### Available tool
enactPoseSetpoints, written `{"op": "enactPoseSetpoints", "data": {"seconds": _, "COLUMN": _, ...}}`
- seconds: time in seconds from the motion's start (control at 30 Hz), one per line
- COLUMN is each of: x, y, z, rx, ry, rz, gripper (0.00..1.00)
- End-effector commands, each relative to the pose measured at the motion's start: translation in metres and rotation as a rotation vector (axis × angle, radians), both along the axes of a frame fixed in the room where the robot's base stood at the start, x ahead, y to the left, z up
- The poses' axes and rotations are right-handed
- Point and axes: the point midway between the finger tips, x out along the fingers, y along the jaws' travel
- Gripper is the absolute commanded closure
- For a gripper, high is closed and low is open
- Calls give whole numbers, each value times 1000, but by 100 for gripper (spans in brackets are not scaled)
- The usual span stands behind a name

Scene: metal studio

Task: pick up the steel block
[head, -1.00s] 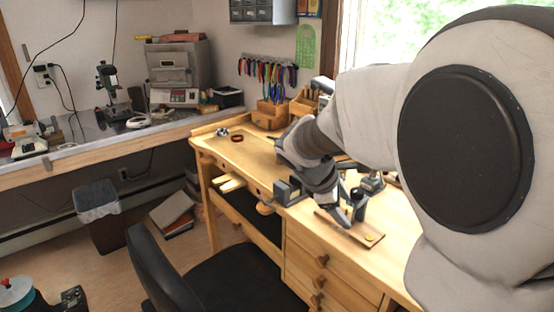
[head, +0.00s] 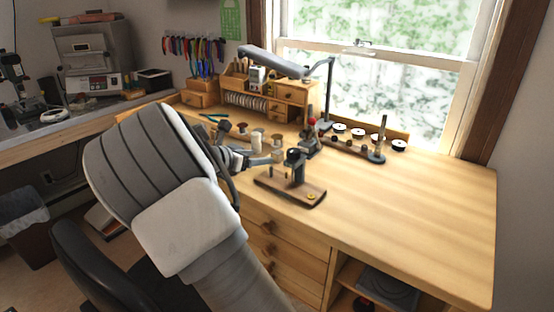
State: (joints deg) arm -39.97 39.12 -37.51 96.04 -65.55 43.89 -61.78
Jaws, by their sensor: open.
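My gripper (head: 266,158) is over the workbench (head: 420,205), just left of a small dark tool stand on a wooden board. My arm reaches across the left of the head view and covers the bench's left part. The gripper is open, small and partly blended with the tools behind it. I cannot make out the steel block for certain; it may be hidden behind my arm or among the small tools.
The dark tool stand (head: 295,163) sits on a wooden board (head: 310,194). Wooden spools (head: 257,140) and a drawer organizer (head: 285,98) stand behind. A rack with round discs (head: 358,132) is near the window. The bench's right side is clear.

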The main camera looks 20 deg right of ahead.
Motion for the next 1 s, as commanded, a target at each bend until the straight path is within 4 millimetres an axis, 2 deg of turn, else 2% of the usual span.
{"op": "enactPoseSetpoints", "data": {"seconds": 0.1, "x": 13, "y": -21, "z": -12, "rx": -1, "ry": 0, "rz": -4, "gripper": 28}}
{"op": "enactPoseSetpoints", "data": {"seconds": 0.23, "x": 24, "y": -37, "z": -19, "rx": 1, "ry": -1, "rz": -3, "gripper": 28}}
{"op": "enactPoseSetpoints", "data": {"seconds": 0.47, "x": 33, "y": -49, "z": -24, "rx": 2, "ry": -1, "rz": -2, "gripper": 28}}
{"op": "enactPoseSetpoints", "data": {"seconds": 0.8, "x": 58, "y": -84, "z": -38, "rx": 2, "ry": -1, "rz": -3, "gripper": 28}}
{"op": "enactPoseSetpoints", "data": {"seconds": 1.0, "x": 60, "y": -85, "z": -39, "rx": 3, "ry": -1, "rz": 0, "gripper": 28}}
